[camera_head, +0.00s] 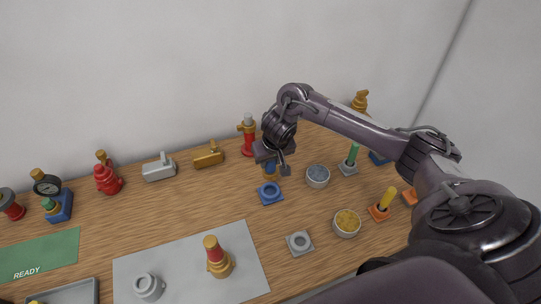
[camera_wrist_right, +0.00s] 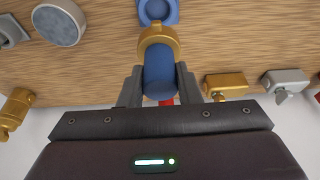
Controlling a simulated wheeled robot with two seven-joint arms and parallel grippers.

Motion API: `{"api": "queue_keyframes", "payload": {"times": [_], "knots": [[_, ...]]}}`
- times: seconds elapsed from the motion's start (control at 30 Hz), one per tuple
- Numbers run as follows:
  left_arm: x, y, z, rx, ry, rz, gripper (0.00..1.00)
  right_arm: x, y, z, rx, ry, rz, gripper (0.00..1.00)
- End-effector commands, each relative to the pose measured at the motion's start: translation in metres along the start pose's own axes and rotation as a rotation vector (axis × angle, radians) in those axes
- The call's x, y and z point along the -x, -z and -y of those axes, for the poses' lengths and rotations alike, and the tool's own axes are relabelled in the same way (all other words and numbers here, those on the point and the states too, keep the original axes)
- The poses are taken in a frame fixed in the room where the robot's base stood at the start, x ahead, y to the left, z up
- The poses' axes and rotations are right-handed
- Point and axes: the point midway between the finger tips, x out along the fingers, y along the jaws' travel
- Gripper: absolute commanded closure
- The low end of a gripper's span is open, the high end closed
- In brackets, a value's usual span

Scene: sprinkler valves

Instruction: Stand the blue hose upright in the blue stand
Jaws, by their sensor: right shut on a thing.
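The blue hose (camera_wrist_right: 159,72) is a short blue cylinder with a gold collar, held between the fingers of my right gripper (camera_wrist_right: 160,88). In the head view the right gripper (camera_head: 275,163) is above the table, and the hose (camera_head: 269,168) shows partly below it, its gold end downward. The blue stand (camera_head: 270,193) is a square base with a round ring, just below the hose in the picture. In the right wrist view the stand (camera_wrist_right: 172,14) is just beyond the gold collar. I cannot tell whether hose and stand touch. My left gripper is not in view.
A bowl of blue bits (camera_head: 318,175) and a grey stand with a green piece (camera_head: 349,164) are to the right. A red and gold hydrant (camera_head: 248,137) stands behind. A grey square stand (camera_head: 299,243) and a grey mat (camera_head: 190,262) lie in front.

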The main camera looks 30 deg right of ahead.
Motion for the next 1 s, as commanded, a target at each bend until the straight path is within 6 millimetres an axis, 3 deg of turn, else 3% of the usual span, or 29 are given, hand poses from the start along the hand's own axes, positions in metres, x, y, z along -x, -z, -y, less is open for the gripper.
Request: {"api": "queue_keyframes", "payload": {"times": [0.5, 1.0], "knots": [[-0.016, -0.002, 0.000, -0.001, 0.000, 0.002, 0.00, -0.047, -0.014, 0.000, -0.001, 0.000, 0.000, 1.00], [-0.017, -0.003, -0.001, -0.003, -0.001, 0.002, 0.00, -0.054, -0.016, 0.000, 0.000, 0.000, -0.002, 1.00]]}}
